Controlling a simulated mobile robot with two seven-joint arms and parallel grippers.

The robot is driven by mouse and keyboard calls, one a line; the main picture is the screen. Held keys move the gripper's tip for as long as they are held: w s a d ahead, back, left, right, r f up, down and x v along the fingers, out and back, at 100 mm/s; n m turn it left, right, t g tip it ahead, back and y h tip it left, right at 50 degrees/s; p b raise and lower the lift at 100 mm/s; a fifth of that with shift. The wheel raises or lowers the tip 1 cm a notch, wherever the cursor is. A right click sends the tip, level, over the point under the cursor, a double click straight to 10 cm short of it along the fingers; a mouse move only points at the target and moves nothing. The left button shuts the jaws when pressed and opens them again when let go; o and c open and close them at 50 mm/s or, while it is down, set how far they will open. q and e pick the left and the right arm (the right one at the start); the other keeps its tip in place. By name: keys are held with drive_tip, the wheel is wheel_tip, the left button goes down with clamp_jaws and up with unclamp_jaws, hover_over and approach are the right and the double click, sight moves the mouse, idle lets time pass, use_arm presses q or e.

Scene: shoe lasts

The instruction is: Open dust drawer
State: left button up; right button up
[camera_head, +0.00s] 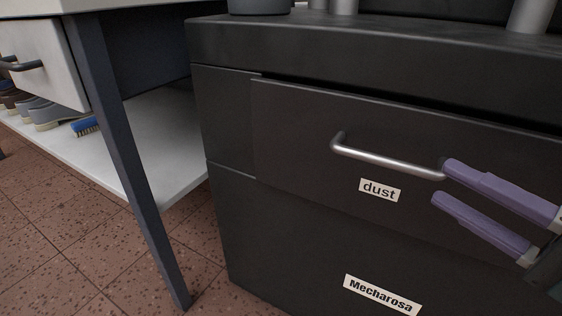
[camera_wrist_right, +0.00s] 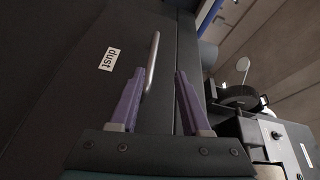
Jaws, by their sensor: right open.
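The dust drawer (camera_head: 300,115) is a dark front in a black cabinet, with a white "dust" label (camera_head: 380,190). Its front stands slightly proud of the cabinet, with a dark gap along its top edge. A silver bar handle (camera_head: 385,163) is fixed across it. My right gripper (camera_head: 440,181) has purple fingers, one above the other, at the handle's right end. It is open. In the right wrist view the handle (camera_wrist_right: 152,62) reaches between the fingertips, nearer the left finger. The handle's right end is hidden by the fingers. My left gripper is not in view.
A "Mecharosa" label (camera_head: 382,295) is on the cabinet below the drawer. At left stands a table with a dark leg (camera_head: 135,170), a pale drawer (camera_head: 40,60) and a low shelf (camera_head: 165,150) with shoes and a blue brush (camera_head: 85,126). Grey cylindrical things stand on the cabinet top.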

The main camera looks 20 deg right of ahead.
sight(390, 161)
drive_tip(key=shift+y, duration=0.3)
drive_tip(key=b+x, duration=0.1)
drive_tip(key=x, duration=0.2)
drive_tip(key=f+b+x, duration=0.1)
drive_tip(key=b+x, duration=0.1)
drive_tip(key=x, duration=0.1)
drive_tip(key=b+x, duration=0.1)
drive_tip(key=x, duration=0.2)
drive_tip(key=shift+f+b, duration=0.3)
drive_tip(key=shift+f, duration=0.1)
drive_tip(key=shift+w+a+r, duration=0.15)
drive_tip(key=shift+w, duration=0.5)
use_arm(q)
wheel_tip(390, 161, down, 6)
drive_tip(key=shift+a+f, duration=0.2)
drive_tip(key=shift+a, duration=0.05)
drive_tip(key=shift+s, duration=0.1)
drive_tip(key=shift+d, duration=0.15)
use_arm(e)
clamp_jaws()
